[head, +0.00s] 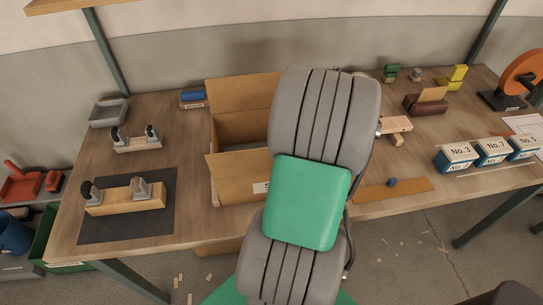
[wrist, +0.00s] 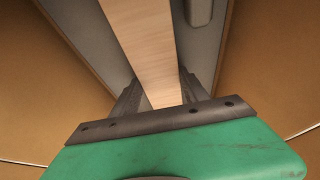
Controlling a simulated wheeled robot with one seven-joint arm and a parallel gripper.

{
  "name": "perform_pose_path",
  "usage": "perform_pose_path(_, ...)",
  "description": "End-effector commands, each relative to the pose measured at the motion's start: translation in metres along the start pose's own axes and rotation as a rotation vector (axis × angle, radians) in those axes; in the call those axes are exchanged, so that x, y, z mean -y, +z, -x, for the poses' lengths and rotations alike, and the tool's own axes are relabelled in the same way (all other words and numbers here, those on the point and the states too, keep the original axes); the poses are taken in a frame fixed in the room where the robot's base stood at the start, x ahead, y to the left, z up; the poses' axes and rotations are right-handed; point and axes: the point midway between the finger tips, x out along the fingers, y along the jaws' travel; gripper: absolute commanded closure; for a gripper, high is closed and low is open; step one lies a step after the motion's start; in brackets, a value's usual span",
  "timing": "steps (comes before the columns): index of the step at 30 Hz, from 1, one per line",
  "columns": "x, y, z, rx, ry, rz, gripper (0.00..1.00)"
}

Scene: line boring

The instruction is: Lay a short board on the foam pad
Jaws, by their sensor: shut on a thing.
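A pale wooden board (wrist: 143,40) runs away from my gripper (wrist: 160,95) in the wrist view. The two dark fingers are shut on its near end, one on each side. A pale grey surface (wrist: 205,45) shows on both sides of the board, between brown cardboard walls; I cannot tell if it is the foam pad or whether the board touches it. In the head view my arm hides the gripper and the held board. A flat dark grey mat (head: 110,233) lies at the left of the bench.
An open cardboard box (head: 235,175) stands mid-bench, partly behind my arm. A wooden block with clamps (head: 125,200) sits on the mat, another (head: 137,145) behind it. Labelled blue boxes (head: 492,151) and an orange wheel (head: 522,75) are at right. The bench (head: 190,215) has bare patches.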

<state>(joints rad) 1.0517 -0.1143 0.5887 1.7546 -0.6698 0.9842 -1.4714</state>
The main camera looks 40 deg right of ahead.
Motion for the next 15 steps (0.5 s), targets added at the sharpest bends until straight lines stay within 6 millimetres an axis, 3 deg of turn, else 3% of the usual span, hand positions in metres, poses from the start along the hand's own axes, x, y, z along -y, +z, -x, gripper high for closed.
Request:
perform_pose_path(6,-0.0003,0.0015,-0.0034,0.000,0.001,0.000,1.00)
perform_pose_path(7,-0.0002,0.0011,-0.0025,0.000,0.001,0.000,0.46)
perform_pose_path(15,-0.0002,0.0007,-0.0017,0.000,0.000,0.000,0.26)
